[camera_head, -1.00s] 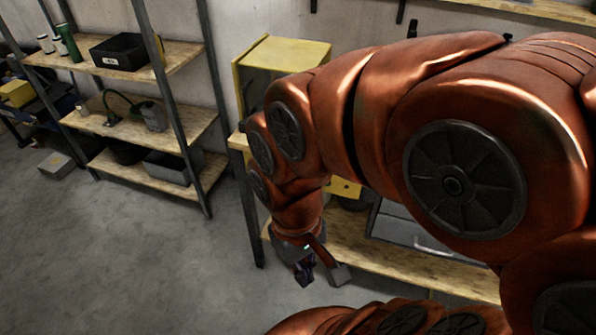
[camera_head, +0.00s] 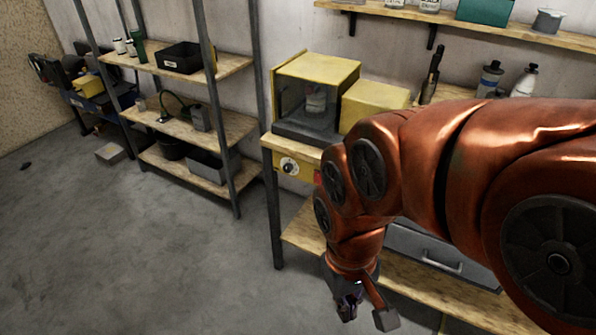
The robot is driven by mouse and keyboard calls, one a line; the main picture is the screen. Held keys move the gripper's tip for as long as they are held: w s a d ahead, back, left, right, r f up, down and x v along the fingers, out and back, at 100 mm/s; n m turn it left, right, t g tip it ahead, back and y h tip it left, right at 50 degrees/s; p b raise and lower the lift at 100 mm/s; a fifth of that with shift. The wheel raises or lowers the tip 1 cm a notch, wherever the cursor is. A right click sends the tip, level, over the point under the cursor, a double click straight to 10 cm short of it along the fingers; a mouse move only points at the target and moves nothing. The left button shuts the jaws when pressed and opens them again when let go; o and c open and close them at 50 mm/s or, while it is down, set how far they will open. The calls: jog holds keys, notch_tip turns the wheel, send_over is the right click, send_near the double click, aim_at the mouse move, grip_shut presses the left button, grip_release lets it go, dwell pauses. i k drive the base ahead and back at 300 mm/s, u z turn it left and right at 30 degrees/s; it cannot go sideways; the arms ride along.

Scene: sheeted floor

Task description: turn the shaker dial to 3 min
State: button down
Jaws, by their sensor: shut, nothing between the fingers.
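The shaker (camera_head: 318,85) is a yellow box with a dark see-through front, and a pale container shows inside it. It stands on the wooden bench at the centre of the view. Below the bench top is a yellow panel with a round dial (camera_head: 289,165), white with a dark centre; its markings are too small to read. My gripper (camera_head: 362,305) hangs low in front of the bench, pointing down, to the right of the dial and below it, clear of it. It is shut and empty. My orange arm hides the panel's right part and much of the bench.
A yellow box (camera_head: 374,105) stands beside the shaker. A shelf rack (camera_head: 190,65) with bins stands to the left. Bottles (camera_head: 490,78) stand at the back right under a wall shelf (camera_head: 460,18). A grey drawer unit (camera_head: 440,252) sits under the bench.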

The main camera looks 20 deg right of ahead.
aim_at(288, 168)
jog(key=z, duration=0.5)
jog(key=i, duration=0.65)
jog(key=u, duration=0.25)
jog(key=k, duration=1.1)
jog(key=u, duration=0.9)
jog(key=i, duration=0.85)
jog(key=z, duration=0.4)
